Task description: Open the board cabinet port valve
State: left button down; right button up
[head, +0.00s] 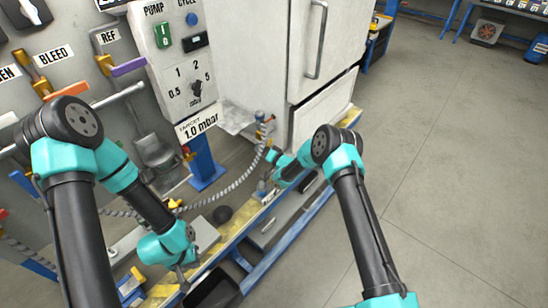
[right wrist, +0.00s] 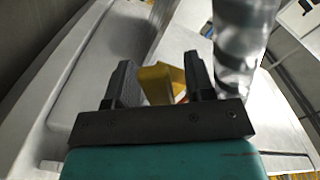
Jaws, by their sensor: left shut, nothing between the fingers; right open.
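A small port valve (head: 261,118) with a blue top and orange-brown parts stands by the white cabinet's lower left corner in the head view, at the upper end of a grey corrugated hose (head: 243,178). My right gripper (head: 268,145) is just below it, small and hard to make out there. In the right wrist view my right gripper (right wrist: 165,82) is open, with a yellow handle (right wrist: 160,82) showing between its fingers; contact cannot be told. The hose (right wrist: 241,40) is right of the fingers. My left gripper (head: 182,274) is shut and empty, low over the bench edge.
The white cabinet (head: 258,55) with a long door handle stands behind the valve. A panel with a dial and switches (head: 170,60) and labelled valves is at left. A black bin (head: 213,290) is beside my left gripper. Open floor (head: 440,160) lies to the right.

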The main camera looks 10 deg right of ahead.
jog(key=v, duration=1.7)
jog(key=shift+d, duration=0.1)
